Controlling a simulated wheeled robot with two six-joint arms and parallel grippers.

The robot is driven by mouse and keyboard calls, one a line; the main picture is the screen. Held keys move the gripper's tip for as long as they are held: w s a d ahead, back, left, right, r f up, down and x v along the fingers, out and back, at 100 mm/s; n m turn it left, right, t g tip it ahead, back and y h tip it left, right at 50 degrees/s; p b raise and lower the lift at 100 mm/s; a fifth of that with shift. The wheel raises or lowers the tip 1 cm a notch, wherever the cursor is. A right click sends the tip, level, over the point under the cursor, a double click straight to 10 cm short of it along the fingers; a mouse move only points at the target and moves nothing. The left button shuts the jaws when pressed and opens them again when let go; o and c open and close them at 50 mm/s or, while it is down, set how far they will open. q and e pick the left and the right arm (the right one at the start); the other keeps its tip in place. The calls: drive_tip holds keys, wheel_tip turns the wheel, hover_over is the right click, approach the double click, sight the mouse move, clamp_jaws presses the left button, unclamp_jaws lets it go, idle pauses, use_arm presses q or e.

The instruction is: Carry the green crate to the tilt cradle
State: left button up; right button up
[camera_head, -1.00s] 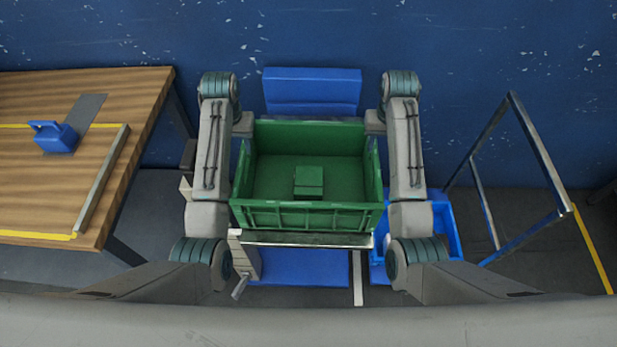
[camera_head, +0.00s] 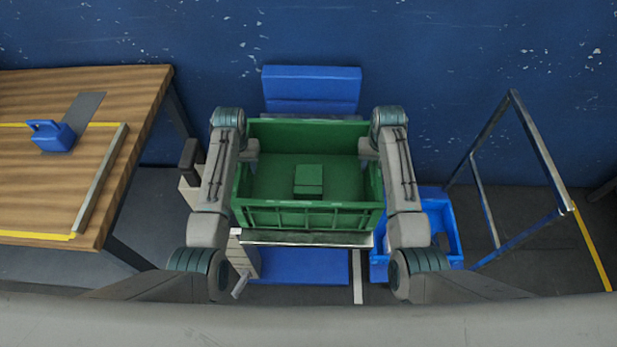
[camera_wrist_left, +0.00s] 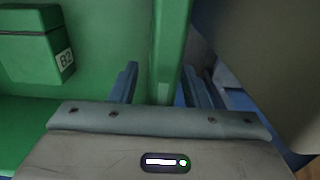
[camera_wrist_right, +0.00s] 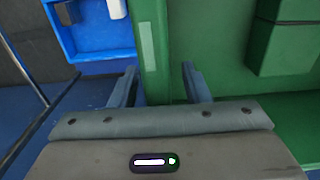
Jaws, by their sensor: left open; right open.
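The green crate (camera_head: 308,217) stands upright in the middle of the head view, with a small green box (camera_head: 308,181) inside. It rests on or just above a support with a metal front lip (camera_head: 305,240); a blue back panel (camera_head: 312,88) rises behind it. I cannot tell whether this support is the tilt cradle. My left gripper (camera_wrist_left: 160,78) is open, its fingers on either side of the crate's left wall (camera_wrist_left: 168,45). My right gripper (camera_wrist_right: 160,80) is open, its fingers on either side of the right wall (camera_wrist_right: 150,45). Contact with the walls is unclear.
A wooden table (camera_head: 50,185) with a blue block-like item (camera_head: 53,137) stands at the left. A blue bin (camera_head: 440,225) sits on the floor right of the crate. A metal frame (camera_head: 540,150) stands further right. A crank handle (camera_head: 241,285) juts out at the lower left.

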use_arm(q)
clamp_jaws()
use_arm(e)
clamp_jaws()
use_arm(q)
drive_tip(key=shift+w+r, duration=0.1)
drive_tip(key=shift+r, duration=0.15)
use_arm(e)
drive_tip(key=shift+w+r, duration=0.1)
drive_tip(key=shift+r, duration=0.15)
